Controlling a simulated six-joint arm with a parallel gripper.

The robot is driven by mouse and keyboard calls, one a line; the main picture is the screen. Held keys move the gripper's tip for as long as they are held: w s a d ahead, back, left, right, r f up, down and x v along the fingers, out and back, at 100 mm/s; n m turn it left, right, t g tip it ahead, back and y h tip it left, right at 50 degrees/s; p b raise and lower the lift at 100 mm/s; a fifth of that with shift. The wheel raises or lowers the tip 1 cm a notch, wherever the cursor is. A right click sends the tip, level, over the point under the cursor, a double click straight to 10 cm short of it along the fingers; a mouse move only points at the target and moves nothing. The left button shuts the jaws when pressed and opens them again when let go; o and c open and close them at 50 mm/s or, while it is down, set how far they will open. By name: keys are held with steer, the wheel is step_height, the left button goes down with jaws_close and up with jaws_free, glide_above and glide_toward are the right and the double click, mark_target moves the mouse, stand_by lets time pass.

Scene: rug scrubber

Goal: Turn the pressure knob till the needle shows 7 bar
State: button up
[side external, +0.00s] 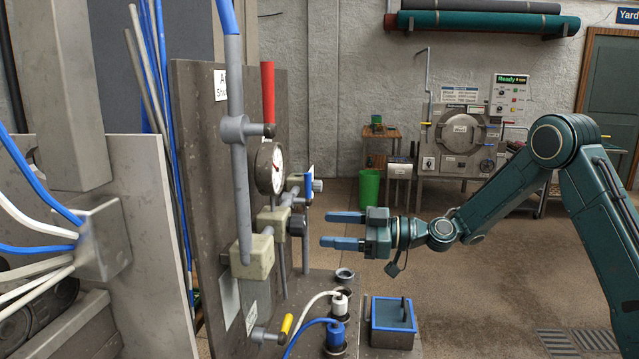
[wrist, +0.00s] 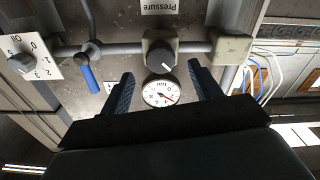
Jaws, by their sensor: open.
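The pressure knob is dark and round with a white mark. It shows on a beige block in the wrist view (wrist: 160,57) and edge-on in the side external view (side external: 297,225). The white round gauge (wrist: 161,93) has a red needle; its reading is too small to tell. The gauge (side external: 270,168) also shows on the panel, above the knob. My gripper (side external: 325,229) is open and empty, level with the knob and a short gap in front of it. In the wrist view, my fingers (wrist: 160,70) frame the knob on either side, without visible contact.
A blue-handled valve (wrist: 90,78) and a numbered selector dial (wrist: 22,63) sit beside the knob. A red lever (side external: 268,92) stands above the gauge. Hoses with blue and white plugs (side external: 337,334) and a blue-rimmed box (side external: 393,314) lie below. The space behind my gripper is clear.

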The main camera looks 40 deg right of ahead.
mark_target(306, 228)
steer(key=shift+x, duration=2.7)
steer(key=shift+c, duration=0.2)
steer(key=c, duration=0.9)
